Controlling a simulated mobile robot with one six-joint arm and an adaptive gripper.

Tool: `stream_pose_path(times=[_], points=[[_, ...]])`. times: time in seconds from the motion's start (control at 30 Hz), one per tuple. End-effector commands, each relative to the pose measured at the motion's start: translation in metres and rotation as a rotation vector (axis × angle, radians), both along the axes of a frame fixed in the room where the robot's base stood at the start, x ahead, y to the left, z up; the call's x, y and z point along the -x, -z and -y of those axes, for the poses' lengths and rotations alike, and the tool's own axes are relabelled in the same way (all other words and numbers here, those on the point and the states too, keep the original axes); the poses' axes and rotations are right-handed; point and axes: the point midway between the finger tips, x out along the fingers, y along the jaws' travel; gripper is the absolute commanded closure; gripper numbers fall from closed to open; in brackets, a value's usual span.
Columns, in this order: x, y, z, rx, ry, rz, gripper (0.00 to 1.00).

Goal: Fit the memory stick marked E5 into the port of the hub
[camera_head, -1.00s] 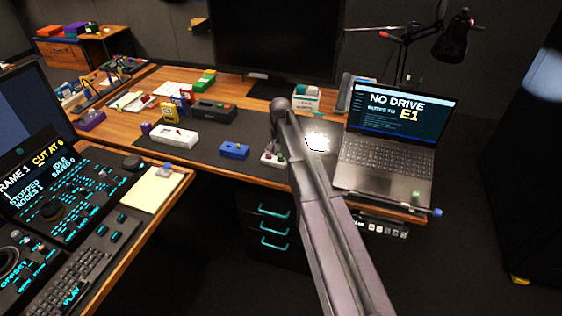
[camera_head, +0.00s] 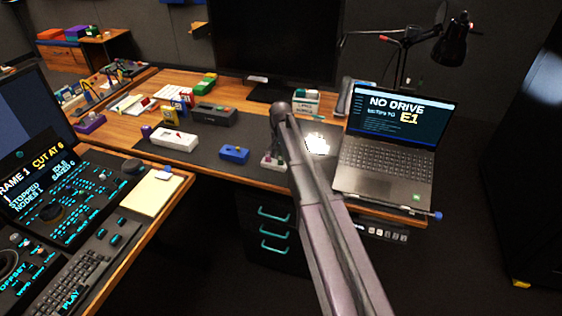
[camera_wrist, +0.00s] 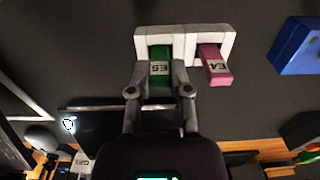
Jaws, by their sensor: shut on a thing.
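My gripper (camera_wrist: 159,78) is shut on a green memory stick (camera_wrist: 160,54) marked E5, with one finger on each side of it. The stick's far end is in a slot of a white holder (camera_wrist: 184,31). A pink stick (camera_wrist: 212,58), whose label looks like E4, sits in the slot beside it. In the head view the holder (camera_head: 266,163) is mostly hidden behind my arm, and the gripper is hidden too. I cannot tell for certain which device is the hub.
A blue box (camera_head: 234,153) lies left of the holder; it shows in the wrist view (camera_wrist: 300,46). A white device (camera_head: 174,139) and a dark grey box (camera_head: 215,114) stand further left. A laptop (camera_head: 386,172) reading "NO DRIVE" and "E1" stands right of my arm.

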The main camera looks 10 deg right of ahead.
Motion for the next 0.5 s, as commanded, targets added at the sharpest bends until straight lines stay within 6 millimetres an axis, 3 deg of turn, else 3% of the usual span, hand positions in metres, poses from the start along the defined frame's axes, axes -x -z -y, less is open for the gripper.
stream_pose_path(times=[0.5], points=[[0.0001,-0.0086,0.0001,0.000,0.000,0.000,0.93]])
